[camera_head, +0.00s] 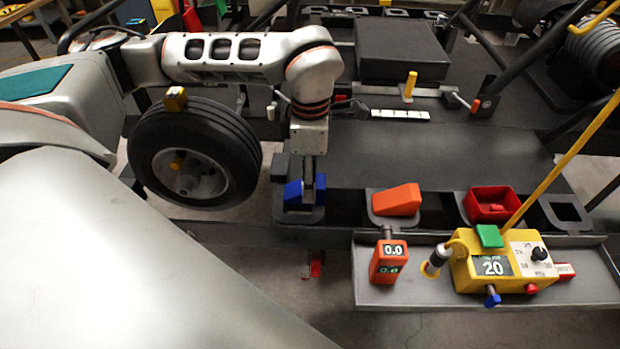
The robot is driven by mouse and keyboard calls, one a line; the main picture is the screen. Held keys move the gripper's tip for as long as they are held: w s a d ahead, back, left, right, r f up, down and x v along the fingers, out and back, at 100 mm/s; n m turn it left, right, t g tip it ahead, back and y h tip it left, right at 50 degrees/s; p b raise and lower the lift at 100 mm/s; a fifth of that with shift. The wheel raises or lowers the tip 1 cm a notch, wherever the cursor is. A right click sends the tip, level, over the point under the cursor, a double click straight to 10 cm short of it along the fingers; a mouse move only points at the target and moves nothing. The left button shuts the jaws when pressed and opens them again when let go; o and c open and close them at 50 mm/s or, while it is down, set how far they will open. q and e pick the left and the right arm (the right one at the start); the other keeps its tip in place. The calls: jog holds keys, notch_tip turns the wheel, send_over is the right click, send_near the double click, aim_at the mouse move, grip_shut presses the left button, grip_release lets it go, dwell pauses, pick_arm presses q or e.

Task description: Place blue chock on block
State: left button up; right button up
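The blue chock (292,196) sits at a dark square holder (299,217) on the front ledge of the kart stand. My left gripper (309,197) points straight down at the chock, and its finger covers the chock's right part. The gripper is seen edge-on, so I cannot tell whether its fingers are closed on the chock or only around it. A small dark grey block (281,168) stands just behind and left of the chock. A large black block (401,52) lies farther back on the stand. My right gripper is out of view.
The front shelf (420,295) holds an orange gauge (389,261) and a yellow device (500,264). A wheel (194,153) stands left of the gripper. The dark deck (430,160) is mostly clear.

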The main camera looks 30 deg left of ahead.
pick_arm(q)
notch_tip(320, 180, up, 11)
jog(key=shift+r, duration=0.15)
dwell(0.7)
